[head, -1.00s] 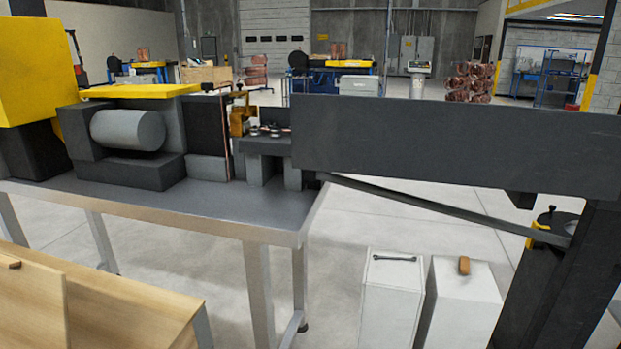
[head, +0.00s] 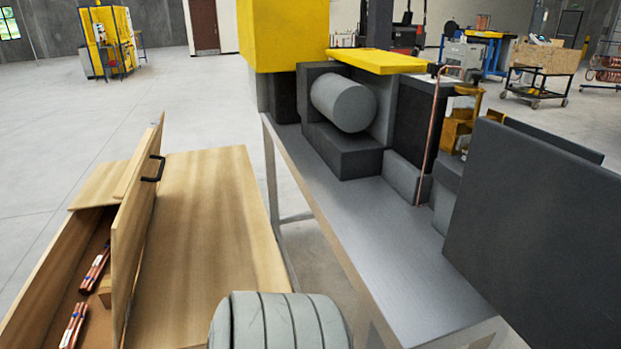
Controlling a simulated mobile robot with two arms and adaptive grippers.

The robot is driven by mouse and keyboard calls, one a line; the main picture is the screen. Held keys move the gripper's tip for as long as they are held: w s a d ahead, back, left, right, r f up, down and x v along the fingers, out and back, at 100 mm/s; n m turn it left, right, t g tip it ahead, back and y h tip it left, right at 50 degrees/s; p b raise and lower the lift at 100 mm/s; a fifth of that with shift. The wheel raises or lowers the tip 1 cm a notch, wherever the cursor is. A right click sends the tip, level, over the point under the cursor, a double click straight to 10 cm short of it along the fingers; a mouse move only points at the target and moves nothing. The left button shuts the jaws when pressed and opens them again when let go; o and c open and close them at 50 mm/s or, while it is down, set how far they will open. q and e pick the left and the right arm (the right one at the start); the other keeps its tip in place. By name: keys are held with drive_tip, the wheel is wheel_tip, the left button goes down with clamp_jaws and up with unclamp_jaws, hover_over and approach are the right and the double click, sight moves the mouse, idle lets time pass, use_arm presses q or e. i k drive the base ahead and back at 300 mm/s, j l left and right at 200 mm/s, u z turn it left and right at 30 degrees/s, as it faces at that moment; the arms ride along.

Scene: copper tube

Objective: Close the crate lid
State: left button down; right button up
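The wooden crate (head: 45,268) is at the lower left of the head view. Its lid (head: 138,225) is a wooden panel standing nearly upright, with a black handle (head: 154,168) near its top. The crate is open to the left of the lid. Inside lie copper tubes (head: 97,268) with bands on them, and more (head: 73,325) at the bottom edge. Neither of my grippers is in view.
A flat wooden surface (head: 210,205) lies right of the lid. A grey ribbed rounded shape (head: 278,322) is at the bottom edge. A metal bench (head: 385,230) with a machine and a thin upright copper tube (head: 428,140) stands right. The floor (head: 60,150) beyond the crate is clear.

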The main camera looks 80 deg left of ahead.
sight(137, 188)
drive_tip(key=i+u, duration=0.1)
drive_tip(key=u, duration=1.75)
